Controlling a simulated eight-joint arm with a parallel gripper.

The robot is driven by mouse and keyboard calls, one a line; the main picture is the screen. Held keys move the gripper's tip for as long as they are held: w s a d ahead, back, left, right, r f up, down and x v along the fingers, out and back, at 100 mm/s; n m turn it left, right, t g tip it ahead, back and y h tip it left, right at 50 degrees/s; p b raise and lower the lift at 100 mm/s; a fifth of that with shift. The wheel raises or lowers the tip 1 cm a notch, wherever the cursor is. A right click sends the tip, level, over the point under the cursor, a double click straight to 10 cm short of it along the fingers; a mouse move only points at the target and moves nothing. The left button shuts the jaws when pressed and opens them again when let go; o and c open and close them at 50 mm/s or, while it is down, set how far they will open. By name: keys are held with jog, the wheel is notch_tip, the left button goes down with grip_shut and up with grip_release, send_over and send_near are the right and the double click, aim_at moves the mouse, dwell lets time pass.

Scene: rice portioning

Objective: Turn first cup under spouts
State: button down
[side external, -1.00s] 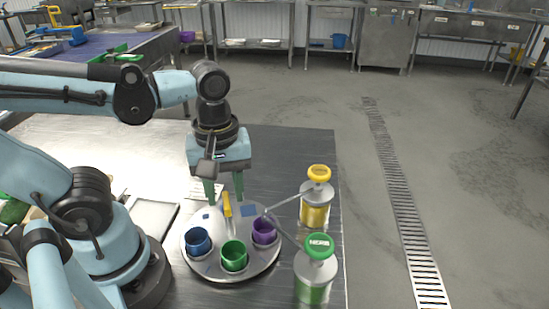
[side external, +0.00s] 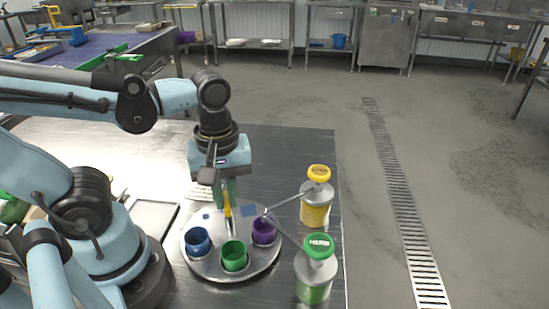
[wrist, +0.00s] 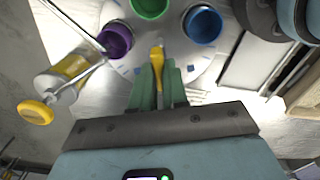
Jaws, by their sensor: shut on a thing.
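A round grey turntable (side external: 212,271) carries a blue cup (side external: 197,241), a green cup (side external: 234,256) and a purple cup (side external: 264,232), all upright. My gripper (side external: 229,198) is shut on the turntable's yellow handle (wrist: 156,54), with a green finger on each side of it. A yellow-topped dispenser (side external: 317,200) and a green-topped dispenser (side external: 316,270) stand right of the turntable. Their thin spouts meet above the purple cup's far rim. The cups also show in the wrist view, purple (wrist: 115,42), green (wrist: 150,7) and blue (wrist: 203,24).
The metal table (side external: 300,150) is bare behind the turntable. A shallow tray (side external: 152,217) lies to its left, near my arm's base. The table's right edge runs just beyond the dispensers, with open floor past it.

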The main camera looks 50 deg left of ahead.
jog(key=shift+n, duration=7)
jog(key=c, duration=1.1)
grip_release()
jog(key=shift+c, duration=0.2)
jog(key=shift+r, duration=0.1)
notch_tip(320, 180, up, 12)
